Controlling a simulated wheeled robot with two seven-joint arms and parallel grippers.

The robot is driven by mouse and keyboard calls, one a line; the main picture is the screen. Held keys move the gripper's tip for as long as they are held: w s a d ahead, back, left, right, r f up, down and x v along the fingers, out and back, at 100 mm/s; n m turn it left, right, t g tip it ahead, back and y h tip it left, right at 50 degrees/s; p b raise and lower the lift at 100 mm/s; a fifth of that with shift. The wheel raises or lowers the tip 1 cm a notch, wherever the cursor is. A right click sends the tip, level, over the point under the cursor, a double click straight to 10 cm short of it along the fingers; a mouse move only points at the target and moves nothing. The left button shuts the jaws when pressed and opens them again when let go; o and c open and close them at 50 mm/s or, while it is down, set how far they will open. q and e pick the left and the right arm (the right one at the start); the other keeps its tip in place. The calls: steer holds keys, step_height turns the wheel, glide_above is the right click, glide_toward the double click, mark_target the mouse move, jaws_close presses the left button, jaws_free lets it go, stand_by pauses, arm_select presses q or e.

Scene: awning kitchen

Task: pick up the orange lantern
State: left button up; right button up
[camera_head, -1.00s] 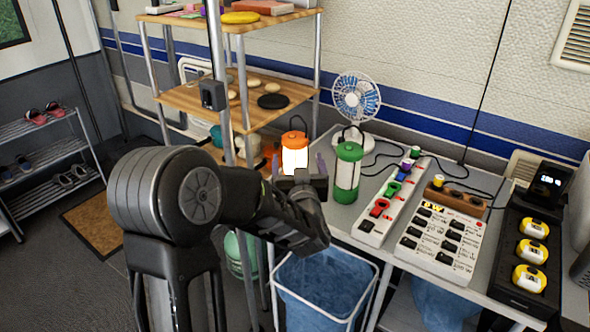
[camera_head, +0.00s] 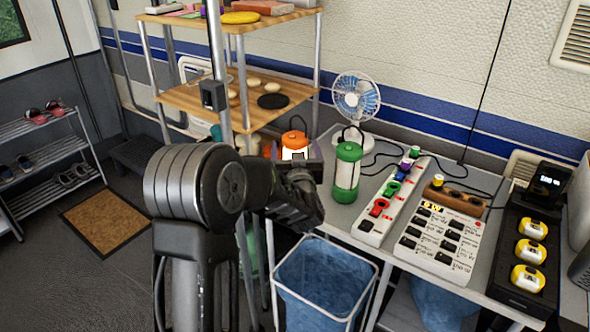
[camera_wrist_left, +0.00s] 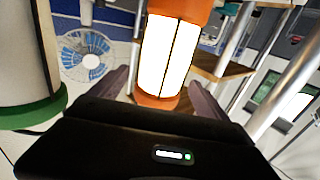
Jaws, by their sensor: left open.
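The orange lantern (camera_head: 294,141) stands upright on the left end of the table in the head view, its lower part hidden by my left gripper (camera_head: 296,168). In the left wrist view the lit white body of the lantern (camera_wrist_left: 166,55) rises between the two fingers of the left gripper (camera_wrist_left: 160,90). The fingers are apart on either side of it, with gaps showing beside its orange base. The green lantern (camera_head: 346,175) stands just to the right of the gripper and also fills the left edge of the wrist view (camera_wrist_left: 30,60). My right gripper is not in view.
A small fan (camera_head: 356,100) stands behind the lanterns. Power strips (camera_head: 440,238) and a charger with yellow items (camera_head: 527,255) are to the right. A wooden shelf (camera_head: 205,97) is at left; a blue-lined bin (camera_head: 325,285) stands below.

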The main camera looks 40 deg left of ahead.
arm_select(q)
steer(key=shift+c, duration=0.4)
jaws_close()
stand_by(0.9)
steer(key=shift+r, duration=0.1)
